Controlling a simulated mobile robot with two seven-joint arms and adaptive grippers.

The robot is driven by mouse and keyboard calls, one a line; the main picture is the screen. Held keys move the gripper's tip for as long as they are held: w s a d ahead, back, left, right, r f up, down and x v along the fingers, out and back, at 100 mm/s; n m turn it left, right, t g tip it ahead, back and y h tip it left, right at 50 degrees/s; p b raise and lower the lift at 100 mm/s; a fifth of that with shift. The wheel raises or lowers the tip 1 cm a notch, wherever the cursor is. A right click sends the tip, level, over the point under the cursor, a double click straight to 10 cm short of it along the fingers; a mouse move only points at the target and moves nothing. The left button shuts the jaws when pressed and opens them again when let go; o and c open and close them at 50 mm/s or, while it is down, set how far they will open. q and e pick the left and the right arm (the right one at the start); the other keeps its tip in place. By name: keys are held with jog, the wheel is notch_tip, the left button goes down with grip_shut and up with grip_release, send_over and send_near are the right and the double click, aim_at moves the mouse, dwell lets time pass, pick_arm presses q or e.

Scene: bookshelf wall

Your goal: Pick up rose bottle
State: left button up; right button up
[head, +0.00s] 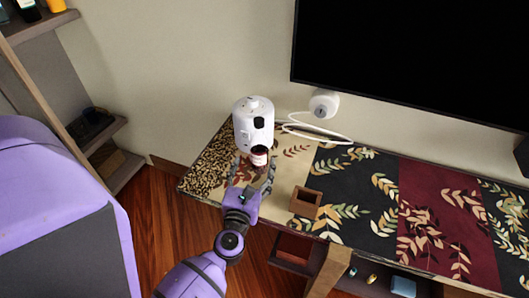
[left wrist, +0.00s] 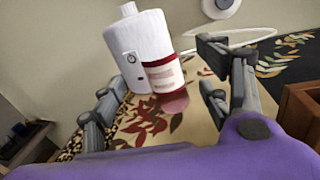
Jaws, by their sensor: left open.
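The rose bottle (head: 259,158) is small and pinkish-red with a pale label, and stands on the patterned cabinet top in front of a white canister-like device. In the left wrist view the rose bottle (left wrist: 166,76) shows dark red bands around its label and looks tilted in the picture. My left gripper (head: 254,172) is open and empty, its fingers pointing at the bottle. In the left wrist view the bottle appears between the left gripper's (left wrist: 160,92) spread fingers. I cannot tell whether it is inside their reach. I see no finger touching it. My right gripper is not in view.
The white device (head: 252,126) stands close behind the bottle. A brown open box (head: 305,203) sits to the right of the gripper. A round white device (head: 324,104) with a white cable (head: 318,133) lies farther back, below a black screen (head: 415,70). Shelves (head: 122,147) stand at left.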

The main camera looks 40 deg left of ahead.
aim_at(260, 150)
pick_arm(q)
jog(key=shift+n, duration=0.6)
jog(key=x, duration=0.2)
jog(key=f+x, duration=0.1)
jog(key=x, duration=0.5)
jog(key=shift+w+f, duration=0.15)
grip_shut()
